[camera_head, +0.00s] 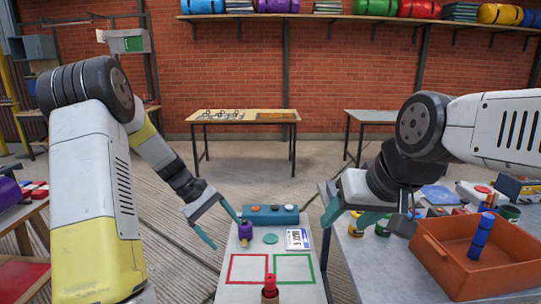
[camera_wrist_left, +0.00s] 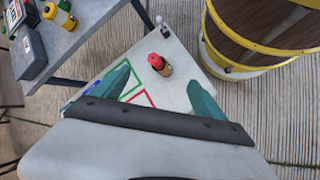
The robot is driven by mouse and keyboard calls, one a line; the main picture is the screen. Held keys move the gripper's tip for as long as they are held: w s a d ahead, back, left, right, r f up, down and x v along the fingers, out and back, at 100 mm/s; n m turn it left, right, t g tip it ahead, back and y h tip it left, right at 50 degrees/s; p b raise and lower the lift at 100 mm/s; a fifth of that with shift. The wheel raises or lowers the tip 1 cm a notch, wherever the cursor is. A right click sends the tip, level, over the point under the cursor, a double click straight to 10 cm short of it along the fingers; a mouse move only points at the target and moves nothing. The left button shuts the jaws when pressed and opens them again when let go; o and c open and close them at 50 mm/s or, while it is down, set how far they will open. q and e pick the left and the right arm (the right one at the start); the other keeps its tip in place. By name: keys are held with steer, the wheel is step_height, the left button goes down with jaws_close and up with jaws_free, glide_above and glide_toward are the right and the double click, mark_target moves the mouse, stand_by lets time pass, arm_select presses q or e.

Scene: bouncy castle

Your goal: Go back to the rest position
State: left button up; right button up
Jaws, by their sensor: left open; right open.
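My left gripper (camera_head: 226,234) is open and empty at the left edge of a small white table (camera_head: 245,292). Its spread teal fingers also show in the left wrist view (camera_wrist_left: 160,85), with a red-topped bottle (camera_wrist_left: 160,64) standing beyond them, apart from both. That bottle shows at the table's near edge in the head view (camera_head: 270,290). My right gripper (camera_head: 366,220) is open near the left part of the grey table on the right. Nothing shows between its fingers.
The white table holds a red outline (camera_head: 247,282), a green outline (camera_head: 293,282), a purple item (camera_head: 245,231), a green disc (camera_head: 270,239), a card (camera_head: 297,239) and a blue-grey block (camera_head: 265,214). An orange bin (camera_head: 440,265) stands right. A barrel (camera_wrist_left: 255,35) stands beside the white table.

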arm_select(q)
steer(key=s+r+m+t+y, duration=0.3)
steer(key=s+r+m, duration=0.2)
steer(key=s+r, duration=0.7)
steer(key=s+r+m+t+y, duration=0.2)
steer(key=s+r+m+t, duration=0.1)
steer(key=s+r, duration=0.4)
steer(key=s+t, duration=0.1)
steer(key=s, duration=0.2)
steer(key=shift+s+r+m, duration=0.2)
steer(key=shift+r+m, duration=0.1)
steer(key=shift+r, duration=0.05)
